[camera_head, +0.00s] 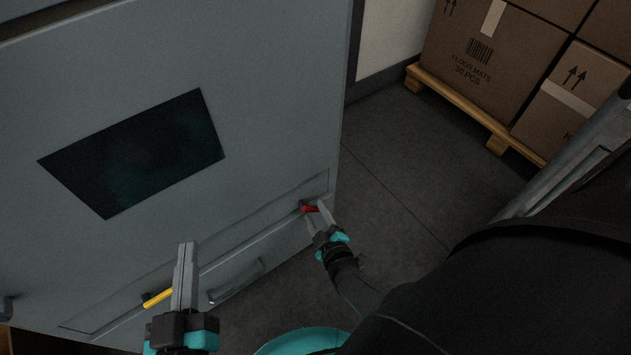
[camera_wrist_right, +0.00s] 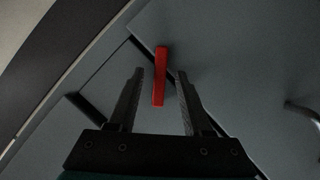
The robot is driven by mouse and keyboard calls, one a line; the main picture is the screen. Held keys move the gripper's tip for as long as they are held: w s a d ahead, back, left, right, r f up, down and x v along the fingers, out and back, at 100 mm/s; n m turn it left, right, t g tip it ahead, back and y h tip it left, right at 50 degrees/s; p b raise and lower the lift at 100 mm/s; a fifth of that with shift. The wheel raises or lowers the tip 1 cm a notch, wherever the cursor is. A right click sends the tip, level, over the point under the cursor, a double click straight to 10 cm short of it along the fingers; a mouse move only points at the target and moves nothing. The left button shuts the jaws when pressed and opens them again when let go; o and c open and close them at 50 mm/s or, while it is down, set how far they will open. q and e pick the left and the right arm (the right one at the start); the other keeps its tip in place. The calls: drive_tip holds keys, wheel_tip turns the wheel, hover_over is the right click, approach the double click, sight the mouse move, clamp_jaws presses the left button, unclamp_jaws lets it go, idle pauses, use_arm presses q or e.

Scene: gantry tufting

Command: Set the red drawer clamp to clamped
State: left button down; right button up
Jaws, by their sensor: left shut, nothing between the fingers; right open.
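The red drawer clamp (camera_head: 309,209) sits near the right end of the drawer front on the grey cabinet. In the right wrist view the red clamp (camera_wrist_right: 160,76) stands lengthwise between the two fingers, with a gap on each side. My right gripper (camera_head: 315,214) is open around the clamp; it also shows in the right wrist view (camera_wrist_right: 158,88). My left gripper (camera_head: 187,248) is shut and empty, in front of the drawer's left part, right of a yellow clamp lever (camera_head: 157,298).
The grey cabinet (camera_head: 270,90) has a dark window (camera_head: 135,152). A drawer handle (camera_head: 237,283) lies between the two clamps. Cartons (camera_head: 490,60) on a wooden pallet (camera_head: 460,101) stand at the back right. The floor (camera_head: 405,170) between is clear.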

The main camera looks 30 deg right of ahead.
drive_tip(key=shift+w, duration=0.1)
clamp_jaws()
idle(0.4)
idle(1.1)
